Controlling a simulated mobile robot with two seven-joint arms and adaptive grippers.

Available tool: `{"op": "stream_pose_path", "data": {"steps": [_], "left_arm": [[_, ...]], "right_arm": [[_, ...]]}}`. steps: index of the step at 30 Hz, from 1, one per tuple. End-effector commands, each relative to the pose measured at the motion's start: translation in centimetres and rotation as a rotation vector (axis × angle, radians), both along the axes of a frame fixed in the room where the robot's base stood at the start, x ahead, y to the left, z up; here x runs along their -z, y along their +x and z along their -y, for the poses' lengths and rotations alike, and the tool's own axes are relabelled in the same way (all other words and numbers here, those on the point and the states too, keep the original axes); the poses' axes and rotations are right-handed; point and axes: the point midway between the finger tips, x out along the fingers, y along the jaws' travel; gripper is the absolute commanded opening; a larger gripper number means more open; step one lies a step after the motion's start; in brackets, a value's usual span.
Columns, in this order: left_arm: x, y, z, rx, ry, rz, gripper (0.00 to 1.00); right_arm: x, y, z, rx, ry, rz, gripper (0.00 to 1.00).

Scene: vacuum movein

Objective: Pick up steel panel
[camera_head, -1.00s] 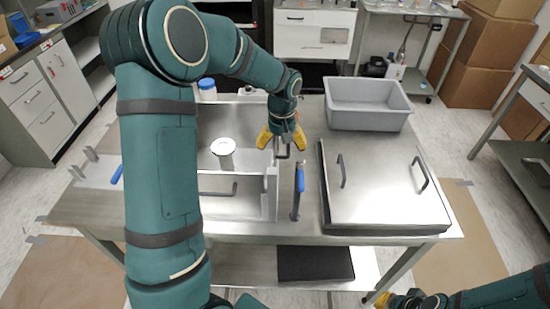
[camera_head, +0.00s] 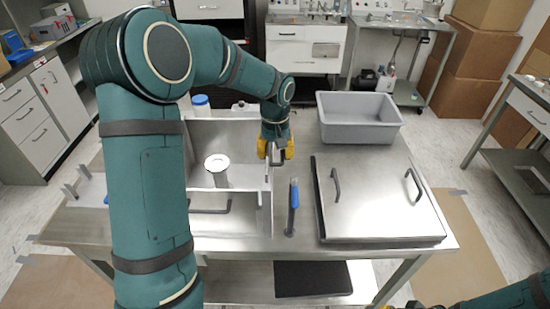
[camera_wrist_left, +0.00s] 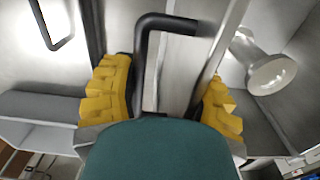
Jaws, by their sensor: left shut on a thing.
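An upright steel panel (camera_head: 265,212) forms the right side of the open steel box on the table. A dark bent handle on it shows in the left wrist view (camera_wrist_left: 150,60). My left gripper (camera_head: 275,149) is at the top of this panel, pointing down. Its yellow fingers have the handle and the panel edge between them, and it is shut on the handle. The fingers partly hide the grip in the head view. Only a yellow bit of my right gripper (camera_head: 386,307) shows at the bottom edge.
A flat steel lid (camera_head: 375,200) with two dark handles lies right of the box, with a grey bin (camera_head: 360,135) behind it.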

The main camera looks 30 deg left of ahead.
Motion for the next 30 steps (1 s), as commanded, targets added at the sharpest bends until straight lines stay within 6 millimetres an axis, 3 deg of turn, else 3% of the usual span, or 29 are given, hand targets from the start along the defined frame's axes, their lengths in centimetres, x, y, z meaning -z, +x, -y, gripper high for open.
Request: {"op": "stream_pose_path", "data": {"steps": [30], "left_arm": [[-19.5,0.1,0.0,0.000,0.000,0.004,0.05]], "right_arm": [[-3.1,0.4,0.2,0.008,0.001,0.010,0.00]]}}
